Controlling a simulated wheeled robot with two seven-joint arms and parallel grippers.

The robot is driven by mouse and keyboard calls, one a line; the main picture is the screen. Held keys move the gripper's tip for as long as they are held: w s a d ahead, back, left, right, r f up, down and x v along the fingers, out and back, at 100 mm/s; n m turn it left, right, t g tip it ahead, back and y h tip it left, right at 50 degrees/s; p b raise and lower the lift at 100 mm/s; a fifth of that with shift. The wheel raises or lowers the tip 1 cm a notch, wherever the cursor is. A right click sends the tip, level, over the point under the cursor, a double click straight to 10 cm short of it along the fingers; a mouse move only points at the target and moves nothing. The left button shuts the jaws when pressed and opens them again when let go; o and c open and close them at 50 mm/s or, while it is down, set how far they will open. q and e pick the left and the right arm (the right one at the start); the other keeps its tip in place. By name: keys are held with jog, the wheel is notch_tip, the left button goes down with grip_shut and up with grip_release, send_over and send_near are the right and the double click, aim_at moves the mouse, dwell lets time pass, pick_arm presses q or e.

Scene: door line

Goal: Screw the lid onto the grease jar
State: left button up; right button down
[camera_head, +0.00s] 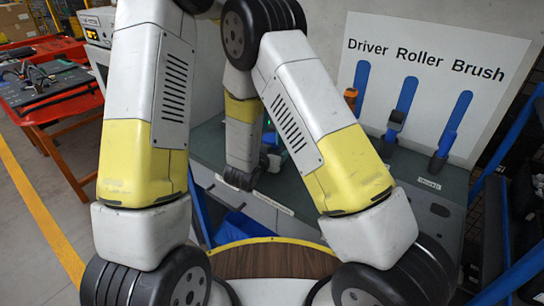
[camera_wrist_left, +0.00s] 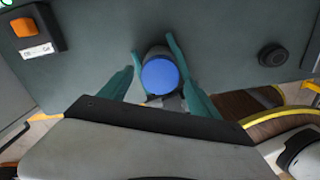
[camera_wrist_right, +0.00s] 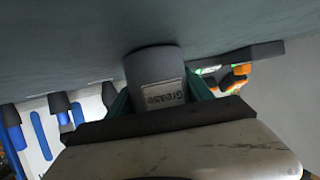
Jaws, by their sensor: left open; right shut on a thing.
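The grey grease jar (camera_wrist_right: 155,73), with its "Grease" label, stands on the bench between the fingers of my right gripper (camera_wrist_right: 160,95), which is shut on it. The left wrist view shows the round blue lid (camera_wrist_left: 159,77) from above, over the dark jar body (camera_wrist_left: 157,52); I cannot tell how tightly it sits. My left gripper (camera_wrist_left: 155,58) is open, with one teal finger on each side of lid and jar. In the head view my own arms hide the jar and lid, and only a bit of teal finger shows.
A dark bench top (camera_head: 425,178) spreads around the jar. An orange switch on a box (camera_wrist_left: 25,27) and a round black knob (camera_wrist_left: 272,55) sit on it. A "Driver Roller Brush" board (camera_head: 430,75) with tools stands behind. A red table (camera_head: 45,85) is at the left.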

pick_arm(q)
jog(key=shift+f, duration=0.9)
jog(key=c, duration=1.4)
jog(key=o, duration=1.5)
jog(key=shift+c, duration=0.2)
jog(key=shift+r, duration=0.15)
notch_tip(320, 180, up, 4)
jog(key=shift+r, duration=0.15)
jog(key=o, duration=0.6)
jog(key=shift+c, duration=0.2)
